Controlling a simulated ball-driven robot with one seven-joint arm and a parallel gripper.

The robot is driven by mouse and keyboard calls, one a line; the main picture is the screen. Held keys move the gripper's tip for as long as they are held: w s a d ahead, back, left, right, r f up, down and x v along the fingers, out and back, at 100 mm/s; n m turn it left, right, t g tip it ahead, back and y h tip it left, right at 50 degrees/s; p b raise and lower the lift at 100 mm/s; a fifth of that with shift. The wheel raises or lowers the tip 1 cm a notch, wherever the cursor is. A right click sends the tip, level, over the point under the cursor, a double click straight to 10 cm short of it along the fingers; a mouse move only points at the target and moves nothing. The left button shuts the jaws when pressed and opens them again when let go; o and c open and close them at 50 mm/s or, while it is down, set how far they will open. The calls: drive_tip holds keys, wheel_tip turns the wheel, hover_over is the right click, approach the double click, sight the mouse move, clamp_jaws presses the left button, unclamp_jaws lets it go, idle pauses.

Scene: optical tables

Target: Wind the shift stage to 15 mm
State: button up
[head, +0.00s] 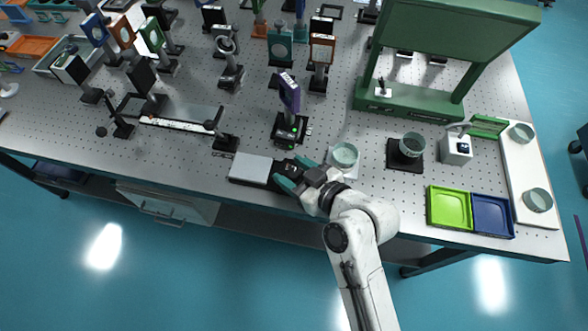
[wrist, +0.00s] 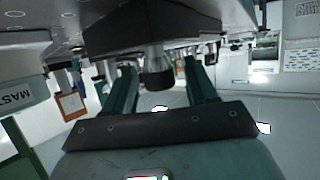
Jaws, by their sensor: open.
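What looks like the shift stage is a dark block (wrist: 150,30) at the top of the wrist view, with a ribbed grey knob (wrist: 157,80) sticking out of it. In the head view the dark block (head: 288,168) lies near the table's front edge. My gripper (head: 297,172) is at its right end with teal fingers apart. In the wrist view the knob sits between the open fingers (wrist: 162,80), with a visible gap on both sides. No scale reading is legible.
A silver plate (head: 250,168) lies left of the block, and a post with a purple mount (head: 289,95) stands behind it. A glass dish (head: 344,155) is close on the right of my gripper. Green and blue trays (head: 487,228) lie farther right.

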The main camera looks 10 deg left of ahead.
drive_tip(key=shift+c, duration=0.4)
drive_tip(key=c, duration=0.9)
drive_tip(key=shift+r+m+t+h+p, duration=0.1)
drive_tip(key=shift+m+t+h+p, duration=0.35)
drive_tip(key=shift+p, duration=0.3)
